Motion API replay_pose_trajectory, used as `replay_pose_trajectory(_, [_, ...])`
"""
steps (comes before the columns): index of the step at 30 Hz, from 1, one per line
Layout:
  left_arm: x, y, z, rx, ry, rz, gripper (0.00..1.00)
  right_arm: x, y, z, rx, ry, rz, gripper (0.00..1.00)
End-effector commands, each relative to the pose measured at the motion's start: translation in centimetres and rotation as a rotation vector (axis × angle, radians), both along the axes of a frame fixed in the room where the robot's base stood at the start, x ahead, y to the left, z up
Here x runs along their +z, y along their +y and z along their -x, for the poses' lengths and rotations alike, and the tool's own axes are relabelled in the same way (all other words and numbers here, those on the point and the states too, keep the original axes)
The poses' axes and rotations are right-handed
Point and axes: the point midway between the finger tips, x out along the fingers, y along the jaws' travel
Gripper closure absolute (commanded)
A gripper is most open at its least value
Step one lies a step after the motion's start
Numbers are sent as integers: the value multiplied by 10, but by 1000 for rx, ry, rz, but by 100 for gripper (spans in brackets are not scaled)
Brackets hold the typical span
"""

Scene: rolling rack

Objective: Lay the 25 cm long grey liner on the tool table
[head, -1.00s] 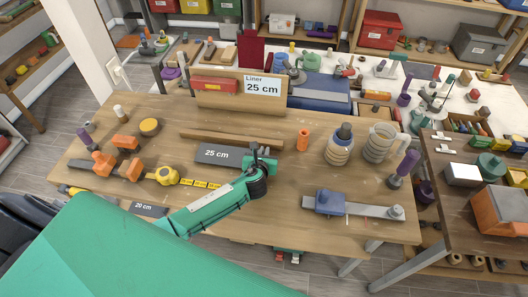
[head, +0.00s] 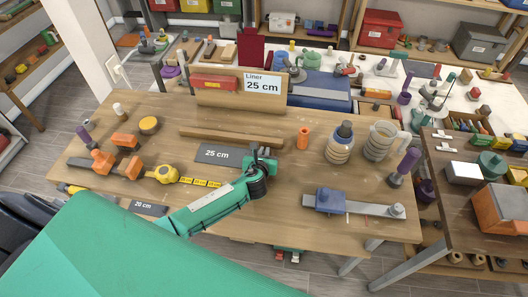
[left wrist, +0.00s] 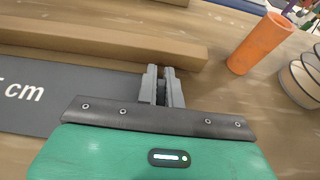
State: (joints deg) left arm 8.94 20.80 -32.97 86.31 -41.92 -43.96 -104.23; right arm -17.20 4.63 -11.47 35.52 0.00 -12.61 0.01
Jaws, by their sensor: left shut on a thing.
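The dark grey liner (head: 221,155), marked "25 cm", is at the middle of the wooden tool table (head: 285,190), flat and just in front of a wooden strip. My left gripper (head: 260,165) is shut on its right end. In the left wrist view the fingers (left wrist: 163,88) are closed at the end of the liner (left wrist: 70,100), beside the strip (left wrist: 100,42). I cannot tell whether the liner's underside touches the table. A shorter grey liner marked "20 cm" (head: 149,208) lies at the front left edge. My right gripper is not in view.
A sign "Liner 25 cm" (head: 262,84) stands behind. An orange cylinder (head: 303,138) and ringed jars (head: 340,146) are to the right. A yellow tape measure (head: 163,174) is to the left. A blue-block gauge (head: 329,199) lies at front right.

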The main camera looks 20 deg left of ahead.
Motion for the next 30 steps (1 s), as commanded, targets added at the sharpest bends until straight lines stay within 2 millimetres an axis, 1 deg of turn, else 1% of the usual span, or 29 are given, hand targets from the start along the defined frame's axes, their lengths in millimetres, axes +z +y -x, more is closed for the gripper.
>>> replay_pose_trajectory(1, [-1, 0, 0, 0, 1, 0, 86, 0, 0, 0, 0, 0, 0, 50])
replay_pose_trajectory(4, [-1, 0, 0, 0, 1, 0, 66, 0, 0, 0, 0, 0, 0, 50])
replay_pose_trajectory(13, [0, 0, 0, 0, 1, 0, 66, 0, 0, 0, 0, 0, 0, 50])
replay_pose_trajectory(17, [9, 1, 0, 1, -2, -1, 66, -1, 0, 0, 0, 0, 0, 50])
replay_pose_trajectory(20, [25, 0, -1, -1, -4, -1, 66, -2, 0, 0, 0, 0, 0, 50])
replay_pose_trajectory(23, [46, 1, -1, -1, -6, 0, 66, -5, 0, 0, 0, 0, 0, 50])
replay_pose_trajectory(30, [104, 0, -1, -1, -6, 0, 66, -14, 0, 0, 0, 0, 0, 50])
